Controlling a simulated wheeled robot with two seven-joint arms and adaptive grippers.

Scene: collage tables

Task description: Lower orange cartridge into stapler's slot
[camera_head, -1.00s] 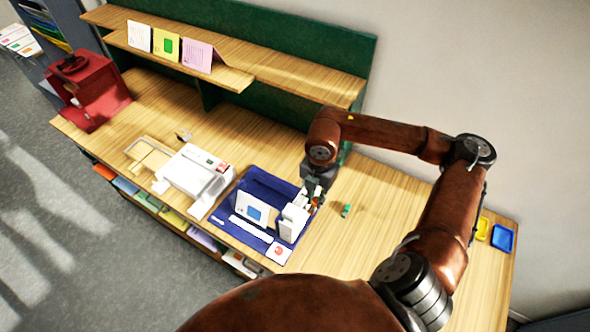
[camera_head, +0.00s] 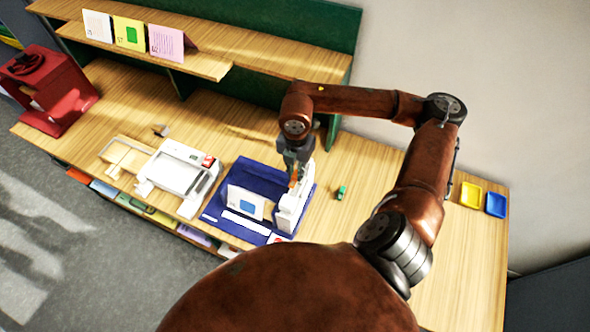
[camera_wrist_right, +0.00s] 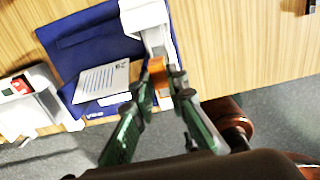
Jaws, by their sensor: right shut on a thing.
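My right gripper (camera_head: 292,173) is shut on the orange cartridge (camera_head: 293,180), which shows as a small orange piece below the fingers. In the right wrist view the cartridge (camera_wrist_right: 156,68) sits at the tips of the gripper's green-sided fingers (camera_wrist_right: 165,84). The white stapler (camera_head: 289,213) stands on the right part of the blue mat (camera_head: 250,173). The cartridge appears over or beside the stapler's far part; I cannot tell whether they touch. The stapler (camera_wrist_right: 150,22) also shows beyond the cartridge in the wrist view. The slot itself is not clear. My left gripper is out of view.
A white card (camera_head: 243,203) stands on the mat, left of the stapler. A white machine (camera_head: 180,172) stands farther left. A small green item (camera_head: 341,192) lies to the right. Yellow (camera_head: 471,195) and blue (camera_head: 495,205) trays sit at the far right. A shelf (camera_head: 200,60) runs behind.

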